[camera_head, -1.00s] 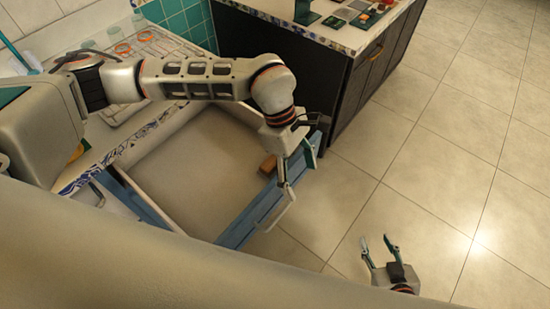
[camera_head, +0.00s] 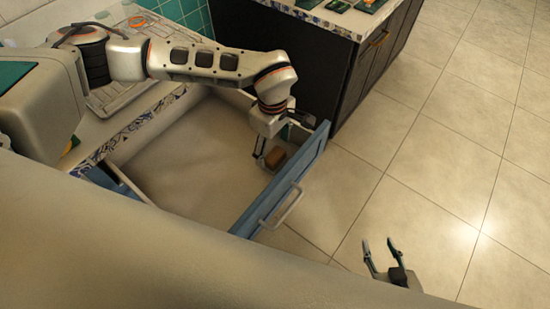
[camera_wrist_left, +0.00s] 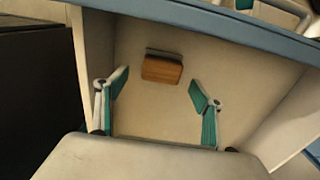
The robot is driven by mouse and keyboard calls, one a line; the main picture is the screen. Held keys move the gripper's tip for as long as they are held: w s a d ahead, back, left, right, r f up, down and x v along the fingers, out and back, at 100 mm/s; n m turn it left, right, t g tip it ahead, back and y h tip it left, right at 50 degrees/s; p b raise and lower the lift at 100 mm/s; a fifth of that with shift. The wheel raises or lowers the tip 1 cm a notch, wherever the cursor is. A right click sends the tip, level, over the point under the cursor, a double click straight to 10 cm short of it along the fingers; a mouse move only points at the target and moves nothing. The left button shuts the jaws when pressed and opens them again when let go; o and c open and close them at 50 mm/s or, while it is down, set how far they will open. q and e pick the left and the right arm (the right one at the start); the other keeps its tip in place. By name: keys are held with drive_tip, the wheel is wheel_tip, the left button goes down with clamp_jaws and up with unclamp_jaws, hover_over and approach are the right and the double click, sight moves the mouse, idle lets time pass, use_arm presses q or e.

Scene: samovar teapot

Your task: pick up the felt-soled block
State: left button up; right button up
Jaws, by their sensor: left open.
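The felt-soled block (camera_head: 275,158) is a small brown wooden block with a dark grey layer along one side. It lies in the front right corner area of the open drawer. In the left wrist view the block (camera_wrist_left: 162,69) sits on the drawer floor, ahead of and between the spread fingers. My left gripper (camera_head: 269,152) reaches down into the drawer next to the block; it also shows in the left wrist view (camera_wrist_left: 158,93), open and empty. My right gripper (camera_head: 382,256) is open and empty above the floor at the lower right.
The drawer's blue front (camera_head: 290,190) with its pale handle (camera_head: 286,209) stands close to the left gripper. Drawer walls close in around the block. A dark cabinet (camera_head: 345,85) stands just beyond. The tiled floor (camera_head: 440,150) at the right is clear.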

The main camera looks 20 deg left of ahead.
sight(273, 154)
use_arm(q)
wheel_tip(273, 154, down, 4)
drive_tip(key=shift+r, duration=0.15)
drive_tip(key=c, duration=1.2)
drive_tip(key=shift+r, duration=0.15)
wheel_tip(273, 154, up, 20)
drive_tip(key=shift+f+p, duration=0.1)
drive_tip(key=shift+p, duration=0.5)
